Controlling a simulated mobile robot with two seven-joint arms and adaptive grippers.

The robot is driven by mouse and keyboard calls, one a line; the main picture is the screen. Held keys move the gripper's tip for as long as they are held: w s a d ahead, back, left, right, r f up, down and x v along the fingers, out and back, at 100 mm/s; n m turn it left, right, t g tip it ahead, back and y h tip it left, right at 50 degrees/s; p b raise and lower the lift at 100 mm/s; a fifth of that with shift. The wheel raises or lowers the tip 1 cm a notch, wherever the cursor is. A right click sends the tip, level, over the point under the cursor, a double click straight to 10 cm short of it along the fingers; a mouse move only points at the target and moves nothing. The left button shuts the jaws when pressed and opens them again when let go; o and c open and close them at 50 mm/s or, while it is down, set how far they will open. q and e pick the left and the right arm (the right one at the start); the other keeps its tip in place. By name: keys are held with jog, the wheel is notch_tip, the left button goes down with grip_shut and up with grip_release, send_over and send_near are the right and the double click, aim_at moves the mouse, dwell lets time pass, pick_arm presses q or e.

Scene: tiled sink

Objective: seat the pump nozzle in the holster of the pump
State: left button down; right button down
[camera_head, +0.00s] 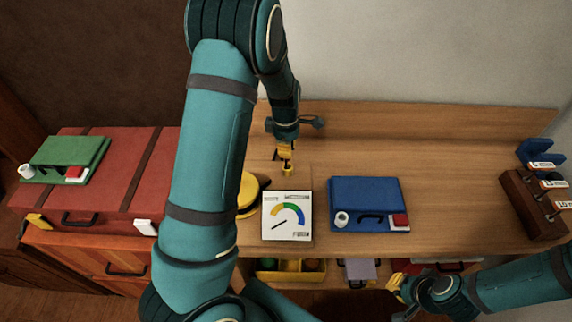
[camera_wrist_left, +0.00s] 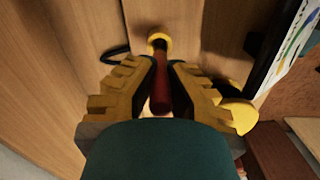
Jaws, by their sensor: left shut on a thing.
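My left gripper (camera_head: 286,156) is over the wooden worktop, behind the gauge panel. In the left wrist view its yellow fingers (camera_wrist_left: 163,70) are closed around a dark red rod (camera_wrist_left: 160,92) with a round yellow end (camera_wrist_left: 158,42), apparently the pump nozzle. The yellow end also shows below the fingers in the head view (camera_head: 288,170). A white panel with a coloured dial (camera_head: 287,216) stands at the worktop's front, with a yellow round body (camera_head: 247,192) beside it, partly behind my left arm; this seems to be the pump. I cannot make out the holster. My right gripper (camera_head: 397,285) is low at the front right, its fingers unclear.
A blue case (camera_head: 367,197) lies right of the dial panel. A wooden block with blue-handled, labelled items (camera_head: 532,205) stands at the far right. A green case (camera_head: 75,152) lies on a red chest (camera_head: 120,185) at left. The worktop's back (camera_head: 400,145) is clear.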

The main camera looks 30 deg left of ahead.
aim_at(287, 160)
pick_arm(q)
jog(key=shift+f, duration=2.95)
jog(key=shift+b, duration=0.3)
jog(key=shift+f, duration=0.15)
jog(key=c, duration=1.1)
grip_release()
jog(key=shift+c, duration=0.2)
